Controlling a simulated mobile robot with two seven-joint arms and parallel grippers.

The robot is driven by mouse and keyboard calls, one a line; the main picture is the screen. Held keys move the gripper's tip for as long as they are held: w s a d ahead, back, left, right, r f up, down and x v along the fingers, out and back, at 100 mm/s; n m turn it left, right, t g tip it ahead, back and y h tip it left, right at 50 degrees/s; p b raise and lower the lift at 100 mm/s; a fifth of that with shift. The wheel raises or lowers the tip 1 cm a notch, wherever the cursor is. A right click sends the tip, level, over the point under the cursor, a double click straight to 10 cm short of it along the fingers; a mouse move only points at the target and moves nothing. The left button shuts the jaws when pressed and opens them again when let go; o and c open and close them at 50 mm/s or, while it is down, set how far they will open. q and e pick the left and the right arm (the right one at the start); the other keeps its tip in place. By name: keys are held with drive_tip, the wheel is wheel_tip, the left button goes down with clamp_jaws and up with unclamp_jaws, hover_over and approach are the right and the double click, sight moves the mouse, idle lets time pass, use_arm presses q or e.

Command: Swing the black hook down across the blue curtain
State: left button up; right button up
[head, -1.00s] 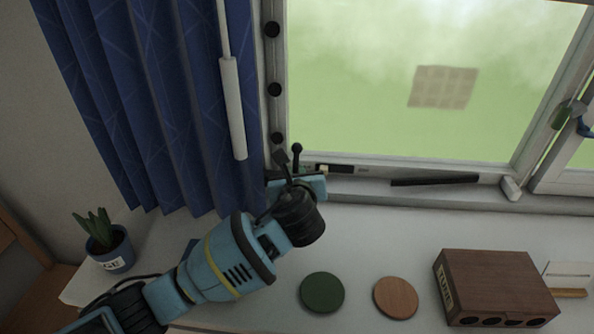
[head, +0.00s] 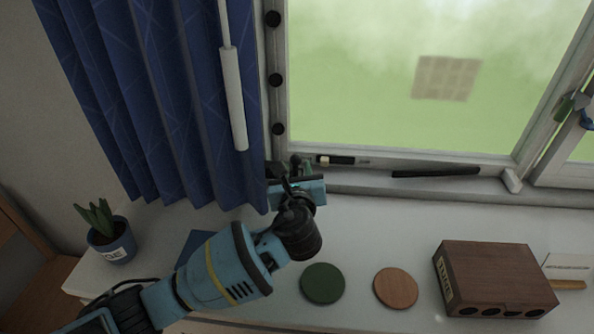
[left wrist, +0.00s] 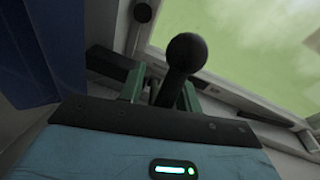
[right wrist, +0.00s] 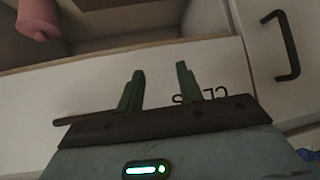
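A dark knob with a ball tip (left wrist: 187,52) stands up at the lower left window corner, beside the blue curtain (head: 150,90). A flat black arm, seemingly the black hook (left wrist: 108,63), reaches from there toward the curtain's edge in the left wrist view. My left gripper (left wrist: 162,88) is at this corner, its green fingers spread, with the knob's stem showing between them. Whether they touch the stem is unclear. In the head view my own wrist hides much of the hook. My right gripper (right wrist: 158,88) is open and empty, facing a white drawer front.
The sill counter holds a green disc (head: 322,283), a wooden disc (head: 396,288), a brown wooden box (head: 495,278) and a potted plant (head: 108,238). A white rod (head: 233,98) hangs before the curtain. A dark bar (head: 435,172) lies along the window's lower frame.

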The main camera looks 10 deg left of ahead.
use_arm(q)
drive_tip(key=shift+s, duration=0.1)
drive_tip(key=s+r, duration=0.1)
drive_tip(key=s, duration=0.6)
drive_tip(key=shift+s+d, duration=0.3)
drive_tip(key=shift+d, duration=0.15)
drive_tip(key=s+f, duration=0.4)
drive_tip(key=s, duration=0.3)
drive_tip(key=shift+s+d+f, duration=0.25)
drive_tip(key=shift+d+f, duration=0.05)
drive_tip(key=shift+d, duration=0.15)
idle(0.5)
drive_tip(key=shift+s, duration=0.1)
idle(0.7)
